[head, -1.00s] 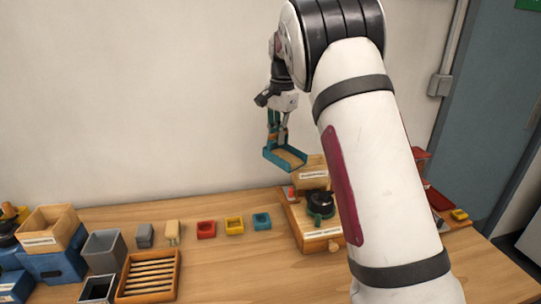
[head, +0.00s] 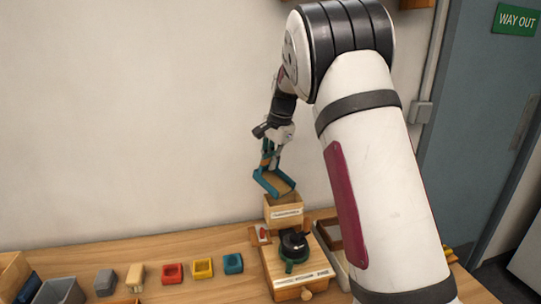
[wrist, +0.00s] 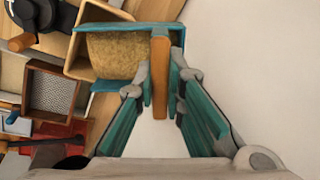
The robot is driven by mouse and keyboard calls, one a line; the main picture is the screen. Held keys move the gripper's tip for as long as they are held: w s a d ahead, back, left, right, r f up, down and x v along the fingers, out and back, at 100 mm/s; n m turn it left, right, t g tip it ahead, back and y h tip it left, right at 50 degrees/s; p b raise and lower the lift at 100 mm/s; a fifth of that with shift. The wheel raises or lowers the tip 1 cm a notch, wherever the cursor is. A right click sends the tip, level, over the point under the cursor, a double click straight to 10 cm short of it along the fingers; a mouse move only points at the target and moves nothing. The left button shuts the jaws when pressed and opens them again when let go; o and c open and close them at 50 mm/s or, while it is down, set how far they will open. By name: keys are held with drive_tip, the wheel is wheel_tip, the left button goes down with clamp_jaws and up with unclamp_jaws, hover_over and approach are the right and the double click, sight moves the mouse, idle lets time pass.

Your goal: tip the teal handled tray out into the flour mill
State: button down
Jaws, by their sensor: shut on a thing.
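The teal tray (head: 259,184) hangs from my gripper (head: 271,158) in the head view, tilted, just above the open wooden hopper (head: 284,212) of the flour mill (head: 298,271). In the wrist view my gripper (wrist: 160,88) is shut on the tray's orange-brown handle (wrist: 160,55). The tray (wrist: 112,86) there shows a tan, grainy layer inside, and the wooden hopper wall (wrist: 82,62) shows around and beyond it. The mill's dark crank top (head: 294,242) sits in front of the hopper. The hopper's inside is mostly hidden by the tray.
Grey and wooden blocks are further left. A mesh-bottomed wooden box (wrist: 50,90) lies beside the mill. The wall behind is bare.

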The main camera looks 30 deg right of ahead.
drive_tip(key=shift+s+d+r+t+y+p, duration=0.2)
drive_tip(key=shift+s+r+t+p, duration=0.1)
drive_tip(key=shift+s+t+p, duration=0.25)
drive_tip(key=shift+s+d+r+t+y+p, duration=0.1)
drive_tip(key=shift+s+r+t+y+p, duration=0.15)
drive_tip(key=shift+s+t+p, duration=0.3)
drive_tip(key=shift+s+d+r+t, duration=0.25)
drive_tip(key=shift+s+t, duration=0.35)
drive_tip(key=shift+t, duration=0.1)
drive_tip(key=shift+s+d+t+y+b, duration=0.2)
drive_tip(key=shift+s+t+y+b, duration=0.15)
drive_tip(key=shift+s+t+b, duration=0.35)
drive_tip(key=shift+s+d+r+t+b, duration=0.15)
drive_tip(key=shift+s+t+b, duration=0.2)
drive_tip(key=shift+t+b, duration=0.65)
drive_tip(key=shift+s+g+b, duration=0.1)
drive_tip(key=shift+g+b, duration=0.2)
drive_tip(key=shift+b, duration=0.05)
drive_tip(key=shift+r+g+p, duration=0.15)
drive_tip(key=shift+g+p, duration=0.15)
drive_tip(key=shift+p, duration=0.8)
